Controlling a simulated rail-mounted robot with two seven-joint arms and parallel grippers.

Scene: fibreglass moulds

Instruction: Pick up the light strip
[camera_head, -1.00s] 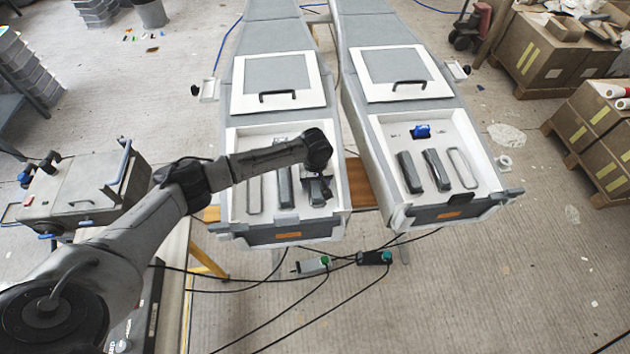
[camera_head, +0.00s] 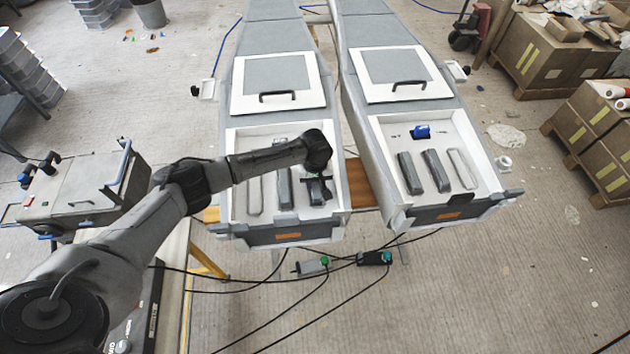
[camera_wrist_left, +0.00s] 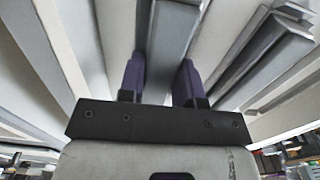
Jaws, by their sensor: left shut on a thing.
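The light strip is a long grey bar in the right part of the left mould's open front tray. It shows in the left wrist view (camera_wrist_left: 170,30), running between my two purple fingers. My left gripper (camera_head: 318,190) is over this tray in the head view and is shut on the strip. In the wrist view the left gripper (camera_wrist_left: 160,80) has one finger on each side of the bar. The gripper and wrist hide part of the strip in the head view. I cannot tell whether the strip is clear of the tray floor. My right gripper is not in view.
Another grey bar (camera_head: 284,188) and a pale loop (camera_head: 255,195) lie left of the gripper. The tray's white walls (camera_head: 342,175) stand close by. The right mould (camera_head: 440,212) holds similar bars and a blue item (camera_head: 421,131). Cables cross the floor in front.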

